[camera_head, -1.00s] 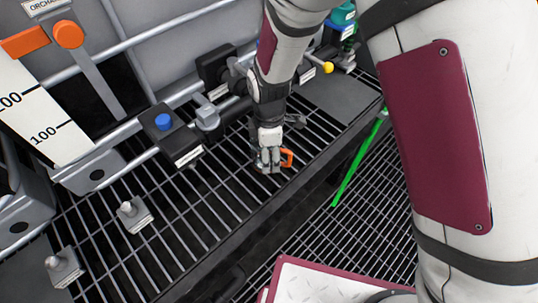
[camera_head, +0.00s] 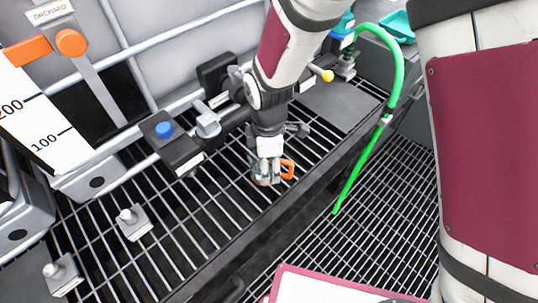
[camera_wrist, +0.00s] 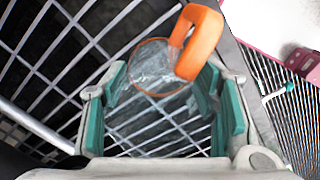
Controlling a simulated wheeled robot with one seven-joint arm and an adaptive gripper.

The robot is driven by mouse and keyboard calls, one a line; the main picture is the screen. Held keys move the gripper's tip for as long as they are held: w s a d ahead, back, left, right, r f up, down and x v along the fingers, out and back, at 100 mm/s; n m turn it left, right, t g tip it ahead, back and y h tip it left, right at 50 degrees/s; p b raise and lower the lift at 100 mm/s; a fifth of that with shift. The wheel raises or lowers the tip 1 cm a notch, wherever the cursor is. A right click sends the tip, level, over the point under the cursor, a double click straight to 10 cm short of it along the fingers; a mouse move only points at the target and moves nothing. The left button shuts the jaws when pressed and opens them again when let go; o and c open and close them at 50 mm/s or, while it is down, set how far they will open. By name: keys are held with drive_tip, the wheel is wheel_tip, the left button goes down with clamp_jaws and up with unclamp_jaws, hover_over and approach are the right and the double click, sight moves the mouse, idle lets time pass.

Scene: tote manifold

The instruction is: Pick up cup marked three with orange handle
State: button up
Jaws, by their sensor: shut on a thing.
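The cup (camera_wrist: 148,75) is clear, with an orange rim and an orange handle; no mark "three" can be read on it. In the wrist view it sits between my gripper's teal-padded fingers, with its orange handle toward the top right. In the head view the cup's orange handle (camera_head: 287,169) sticks out to the right of my gripper (camera_head: 267,180), and the fingers hide most of the cup. My gripper (camera_wrist: 168,100) is shut on the cup, over the slatted grating (camera_head: 215,205). I cannot tell whether the cup touches the slats.
A rail-mounted block with a blue button (camera_head: 164,129) is left of my arm. A yellow-knobbed valve (camera_head: 327,76) is behind it. A green hose (camera_head: 362,155) hangs at right. Metal studs (camera_head: 132,220) stand at front left. A white, maroon-edged panel (camera_head: 330,288) is at the bottom.

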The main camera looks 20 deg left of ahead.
drive_tip(key=s+d+r, duration=0.1)
drive_tip(key=s+d, duration=0.2)
drive_tip(key=s, duration=0.9)
drive_tip(key=w+d+r+m+p, duration=0.2)
drive_tip(key=w+d+r+m, duration=0.1)
drive_tip(key=w+d+m, duration=0.75)
drive_tip(key=w+d+r+m, duration=0.1)
drive_tip(key=w+d+m, duration=0.4)
drive_tip(key=d, duration=0.3)
drive_tip(key=w+d+r+m+p, duration=0.1)
drive_tip(key=w+d+m, duration=0.5)
drive_tip(key=d+m, duration=0.1)
drive_tip(key=shift+w+d, duration=0.3)
drive_tip(key=shift+d, duration=0.55)
drive_tip(key=shift+r, duration=0.1)
